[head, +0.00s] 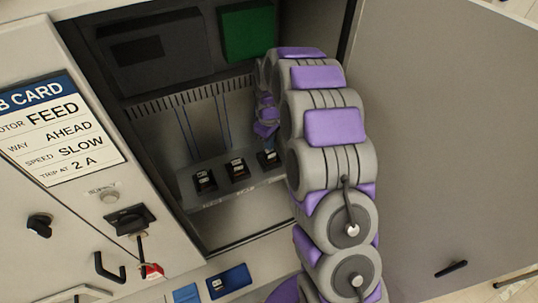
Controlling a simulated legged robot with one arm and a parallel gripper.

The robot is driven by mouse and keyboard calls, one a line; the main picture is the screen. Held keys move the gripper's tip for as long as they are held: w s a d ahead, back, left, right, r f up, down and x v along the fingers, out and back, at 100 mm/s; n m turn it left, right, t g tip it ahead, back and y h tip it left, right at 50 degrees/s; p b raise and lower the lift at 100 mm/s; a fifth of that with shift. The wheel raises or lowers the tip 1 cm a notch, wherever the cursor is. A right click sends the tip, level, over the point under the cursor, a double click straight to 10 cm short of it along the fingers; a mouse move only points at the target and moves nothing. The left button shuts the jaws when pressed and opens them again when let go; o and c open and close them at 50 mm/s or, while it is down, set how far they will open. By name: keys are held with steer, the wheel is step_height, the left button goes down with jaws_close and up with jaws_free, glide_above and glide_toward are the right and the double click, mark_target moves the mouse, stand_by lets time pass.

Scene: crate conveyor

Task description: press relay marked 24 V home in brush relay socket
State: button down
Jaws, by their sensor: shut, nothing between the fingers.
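Three sockets sit in a row on the shelf inside the open cabinet. The left socket (205,181) and the middle socket (238,171) are black and hold small blocks with pale tops. The markings are too small to read, so I cannot tell which relay is 24 V or which socket is the brush one. My gripper (267,138) is shut and empty, just above the right relay. I cannot tell whether it touches it. My arm hides the area to its right.
A blue tray (230,281) with a small pale-topped block stands below the cabinet opening. The grey cabinet door (440,130) stands open at right. A panel at left has a job card (65,130), a black switch (130,219), a handle (108,268) and a red tag (152,271).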

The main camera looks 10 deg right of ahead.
steer(key=shift+f, duration=0.85)
stand_by(0.4)
steer(key=shift+r, duration=0.1)
steer(key=shift+r+p, duration=0.3)
steer(key=shift+r, duration=2.65)
steer(key=shift+s, duration=0.2)
steer(key=s+m+g+b, duration=0.1)
steer(key=s+m+b, duration=0.7)
steer(key=s, duration=3.3)
steer(key=b, duration=0.6)
steer(key=shift+s+f+g, duration=0.15)
steer(key=shift+s+g, duration=0.25)
